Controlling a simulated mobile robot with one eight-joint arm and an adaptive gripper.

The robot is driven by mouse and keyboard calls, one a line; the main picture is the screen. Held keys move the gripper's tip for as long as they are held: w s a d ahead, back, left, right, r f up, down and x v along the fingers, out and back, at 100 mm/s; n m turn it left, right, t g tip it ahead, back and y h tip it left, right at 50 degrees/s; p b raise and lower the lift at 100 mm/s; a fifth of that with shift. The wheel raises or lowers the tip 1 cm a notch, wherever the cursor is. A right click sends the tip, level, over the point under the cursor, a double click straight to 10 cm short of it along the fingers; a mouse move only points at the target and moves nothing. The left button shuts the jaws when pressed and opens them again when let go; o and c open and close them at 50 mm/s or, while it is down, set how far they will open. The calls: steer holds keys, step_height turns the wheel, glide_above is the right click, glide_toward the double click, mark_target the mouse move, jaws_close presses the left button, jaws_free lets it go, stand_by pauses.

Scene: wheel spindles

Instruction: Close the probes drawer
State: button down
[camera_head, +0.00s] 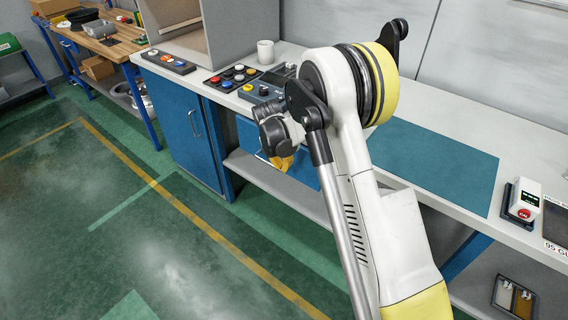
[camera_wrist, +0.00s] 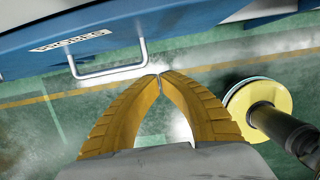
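The probes drawer (camera_wrist: 95,35) shows in the wrist view as a blue front across the upper left, with a white label that appears upside down. Its silver bar handle (camera_wrist: 108,75) hangs below the label in the picture. My gripper (camera_wrist: 160,76) has two yellow fingers with their tips together and nothing visible between them. The tips appear close to the right end of the handle; I cannot tell whether they touch it. In the head view my gripper (camera_head: 282,163) is beside a blue drawer part (camera_head: 303,172) under the bench, mostly hidden by my arm. How far the drawer is out is unclear.
The grey bench (camera_head: 420,125) runs along the wall, with a button panel (camera_head: 240,77), a white mug (camera_head: 265,51) and a teal mat (camera_head: 440,165). A blue cabinet (camera_head: 185,130) stands left of the drawer. The green floor (camera_head: 130,220) in front is clear.

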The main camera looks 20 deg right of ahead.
steer(key=w+d+f+b, duration=0.2)
steer(key=w+d+f, duration=0.1)
steer(key=d, duration=0.1)
steer(key=shift+f+b, duration=0.3)
steer(key=shift+f, duration=0.1)
steer(key=shift+d, duration=0.1)
